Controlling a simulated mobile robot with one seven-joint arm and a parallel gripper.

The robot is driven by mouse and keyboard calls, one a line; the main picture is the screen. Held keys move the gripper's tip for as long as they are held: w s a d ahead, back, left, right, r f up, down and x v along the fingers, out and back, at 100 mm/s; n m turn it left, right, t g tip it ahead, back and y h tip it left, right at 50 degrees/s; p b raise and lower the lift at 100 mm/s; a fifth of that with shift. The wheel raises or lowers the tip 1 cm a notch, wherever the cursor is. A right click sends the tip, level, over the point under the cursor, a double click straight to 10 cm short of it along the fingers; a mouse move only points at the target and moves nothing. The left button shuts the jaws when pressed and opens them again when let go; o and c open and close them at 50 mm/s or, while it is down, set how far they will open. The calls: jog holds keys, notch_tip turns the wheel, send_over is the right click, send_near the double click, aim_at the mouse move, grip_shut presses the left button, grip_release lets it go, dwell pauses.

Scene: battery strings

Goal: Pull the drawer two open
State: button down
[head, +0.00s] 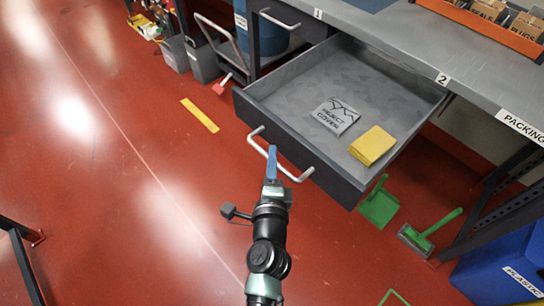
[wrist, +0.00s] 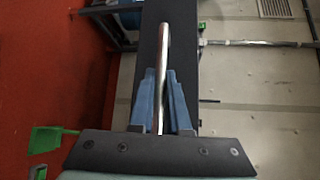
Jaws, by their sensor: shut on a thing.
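Drawer two is the dark grey drawer (head: 300,150) under the workbench, below the label "2" (head: 442,79). It stands well out from the bench, with its inside showing. A grey card with printed words (head: 335,116) and a yellow pad (head: 372,146) lie in it. Its pale bar handle (head: 300,176) runs across the front. My gripper (head: 272,160) is at the middle of this handle. In the wrist view my gripper's blue fingers (wrist: 162,100) are shut on the handle bar (wrist: 163,60), one on each side. The dark drawer front (wrist: 150,50) is behind it.
Another drawer handle (head: 280,19) shows at the label "1". A green dustpan (head: 379,206) and a green brush (head: 430,235) are on the floor right of the drawer. A blue bin (head: 505,265) stands at lower right. The red floor to the left is largely clear.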

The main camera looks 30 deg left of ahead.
jog(key=shift+d, duration=0.1)
jog(key=c, duration=0.9)
grip_release()
jog(key=b+v, duration=0.2)
jog(key=v, duration=1.1)
jog(key=shift+w+r, duration=0.1)
